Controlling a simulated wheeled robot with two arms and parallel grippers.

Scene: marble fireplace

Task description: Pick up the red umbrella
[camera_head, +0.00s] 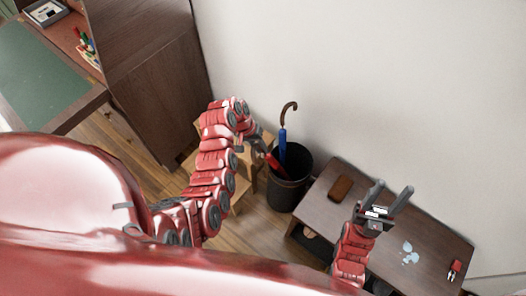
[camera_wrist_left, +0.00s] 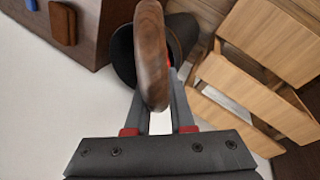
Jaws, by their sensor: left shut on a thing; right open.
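The red umbrella (camera_head: 274,163) stands tilted in a dark bin (camera_head: 289,192), its red cloth showing just above the rim. My left gripper (camera_head: 261,146) is at its upper end. In the left wrist view the curved wooden handle (camera_wrist_left: 151,50) lies between the two fingers of my left gripper (camera_wrist_left: 160,100), which is shut on it. The bin is behind the handle there, and the umbrella's lower part is hidden. My right gripper (camera_head: 390,196) is open and empty above the low dark table.
A blue umbrella (camera_head: 283,145) with a brown hooked handle stands in the same bin, close beside the red one. A light wooden piece of furniture (camera_wrist_left: 260,60) is beside the bin. The low dark table (camera_head: 322,200) carries a brown box (camera_head: 341,187) and small items. A white wall stands behind.

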